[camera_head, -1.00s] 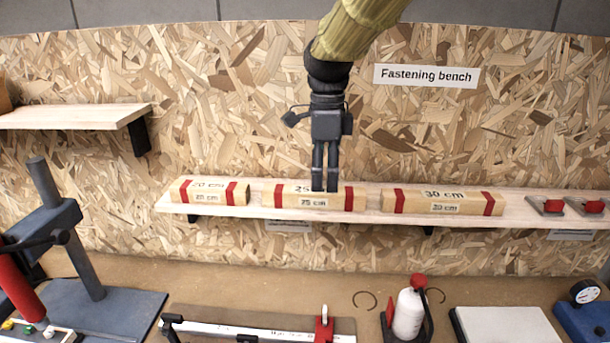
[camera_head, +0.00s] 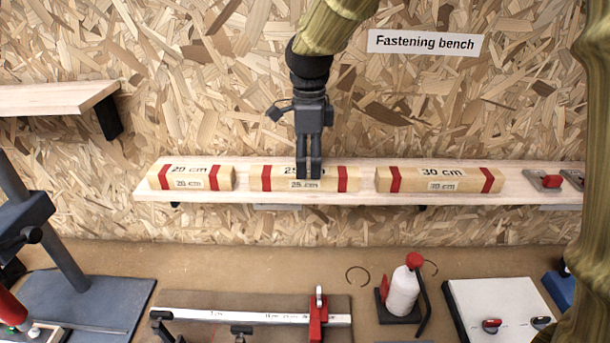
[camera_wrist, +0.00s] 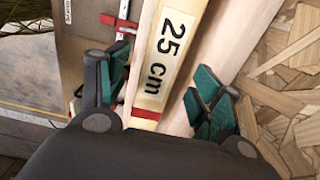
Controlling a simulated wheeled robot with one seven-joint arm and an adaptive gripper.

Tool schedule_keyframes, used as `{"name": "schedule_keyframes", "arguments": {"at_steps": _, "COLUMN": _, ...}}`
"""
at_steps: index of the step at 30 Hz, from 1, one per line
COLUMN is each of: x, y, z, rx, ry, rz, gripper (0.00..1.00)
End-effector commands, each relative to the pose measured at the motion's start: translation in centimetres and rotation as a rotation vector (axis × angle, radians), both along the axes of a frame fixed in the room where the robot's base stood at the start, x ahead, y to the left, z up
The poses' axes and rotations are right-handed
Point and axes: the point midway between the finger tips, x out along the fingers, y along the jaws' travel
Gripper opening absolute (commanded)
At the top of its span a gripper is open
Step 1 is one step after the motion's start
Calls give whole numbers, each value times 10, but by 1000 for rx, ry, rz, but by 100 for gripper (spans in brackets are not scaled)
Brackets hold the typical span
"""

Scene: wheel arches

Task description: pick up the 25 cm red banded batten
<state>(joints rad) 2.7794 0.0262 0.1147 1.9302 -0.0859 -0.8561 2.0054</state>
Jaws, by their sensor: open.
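The 25 cm batten (camera_head: 328,178) is a pale wooden block with a red band near each end. It lies on the wall shelf between two other battens, and it also shows in the wrist view (camera_wrist: 168,60), running between my fingers. My gripper (camera_head: 309,176) hangs in front of and over the middle of this batten in the head view, hiding part of its top label. In the wrist view the green-padded fingers (camera_wrist: 165,98) stand apart on either side of the batten, with visible gaps. I cannot tell how far the tips are above it.
On the shelf (camera_head: 355,195), the 20 cm batten (camera_head: 192,177) lies left and the 30 cm batten (camera_head: 438,179) right, with narrow gaps between. Below is a bench with a clamp rail (camera_head: 250,312), a white bottle (camera_head: 402,292) and a white board (camera_head: 500,312).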

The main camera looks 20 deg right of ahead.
Motion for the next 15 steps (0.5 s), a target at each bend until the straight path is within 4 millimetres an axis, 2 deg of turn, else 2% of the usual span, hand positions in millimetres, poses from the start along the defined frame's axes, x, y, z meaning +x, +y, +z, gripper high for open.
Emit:
{"name": "schedule_keyframes", "arguments": {"at_steps": 8, "x": 2, "y": -9, "z": -23, "rx": 2, "ry": 3, "rz": 0, "gripper": 65}}
{"name": "schedule_keyframes", "arguments": {"at_steps": 15, "x": 1, "y": -10, "z": -44, "rx": -1, "ry": 0, "rz": -1, "gripper": 65}}
